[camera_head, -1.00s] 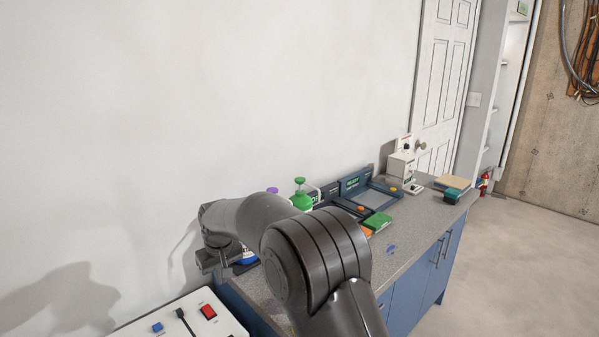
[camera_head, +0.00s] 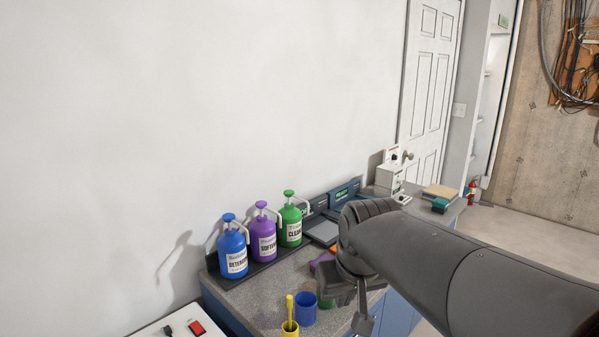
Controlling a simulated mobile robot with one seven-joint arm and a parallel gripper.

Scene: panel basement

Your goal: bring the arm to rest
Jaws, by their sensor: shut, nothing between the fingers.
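My dark grey arm (camera_head: 480,275) reaches in from the lower right and bends over the front part of the counter. My gripper (camera_head: 363,324) hangs below the wrist, fingers pointing down, shut and empty. It is to the right of a blue cup (camera_head: 305,308) and appears apart from it. The arm hides part of the counter and some things on it.
Blue (camera_head: 232,250), purple (camera_head: 263,236) and green (camera_head: 290,224) pump bottles stand along the wall. A white device (camera_head: 390,178) stands farther back on the grey counter (camera_head: 255,300).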

